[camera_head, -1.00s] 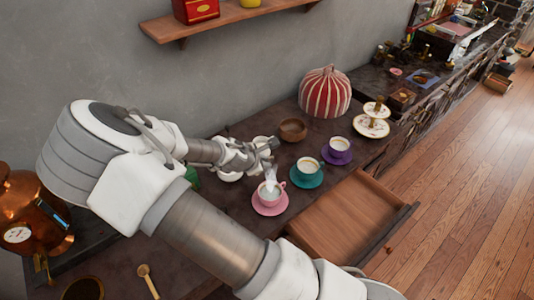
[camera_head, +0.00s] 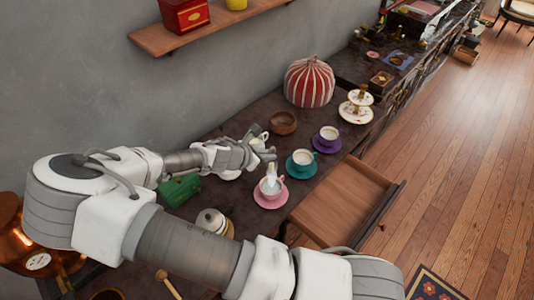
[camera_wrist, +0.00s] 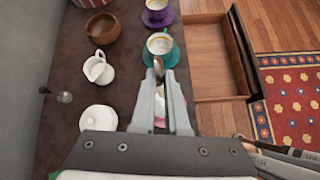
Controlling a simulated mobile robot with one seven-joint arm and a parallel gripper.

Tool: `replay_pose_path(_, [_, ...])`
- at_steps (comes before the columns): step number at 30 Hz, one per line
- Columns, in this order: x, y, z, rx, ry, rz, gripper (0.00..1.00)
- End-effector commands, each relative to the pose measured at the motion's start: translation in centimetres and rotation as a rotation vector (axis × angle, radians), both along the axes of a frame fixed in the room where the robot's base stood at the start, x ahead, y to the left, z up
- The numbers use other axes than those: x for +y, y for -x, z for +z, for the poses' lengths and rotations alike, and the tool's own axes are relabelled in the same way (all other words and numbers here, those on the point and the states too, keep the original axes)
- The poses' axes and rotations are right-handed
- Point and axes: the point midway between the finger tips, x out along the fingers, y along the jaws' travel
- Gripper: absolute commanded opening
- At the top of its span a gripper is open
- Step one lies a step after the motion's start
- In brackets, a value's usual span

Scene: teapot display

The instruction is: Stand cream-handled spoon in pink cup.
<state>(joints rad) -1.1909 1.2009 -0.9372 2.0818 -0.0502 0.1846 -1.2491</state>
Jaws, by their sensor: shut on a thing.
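The pink cup stands on its pink saucer (camera_head: 270,199) in the head view. A pale upright shape shows at its mouth; I cannot tell whether it is a finger of mine or something in the cup. My gripper (camera_head: 266,157) is above and slightly behind the cup. In the wrist view my gripper (camera_wrist: 161,76) is shut on the spoon (camera_wrist: 158,66), whose brownish bowl shows at the fingertips. The spoon's handle is hidden. Part of the pink cup (camera_wrist: 160,121) shows between the fingers.
A teal cup (camera_head: 302,160) and a purple cup (camera_head: 329,136) stand to the right on saucers. An open drawer (camera_head: 344,203) juts out in front.

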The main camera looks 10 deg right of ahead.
Motion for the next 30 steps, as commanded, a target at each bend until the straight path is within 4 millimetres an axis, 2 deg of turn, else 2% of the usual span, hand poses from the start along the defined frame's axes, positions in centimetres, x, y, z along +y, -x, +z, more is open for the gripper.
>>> replay_pose_path(30, [0.0, 0.0, -7.8, 0.0, 0.0, 0.0, 0.0])
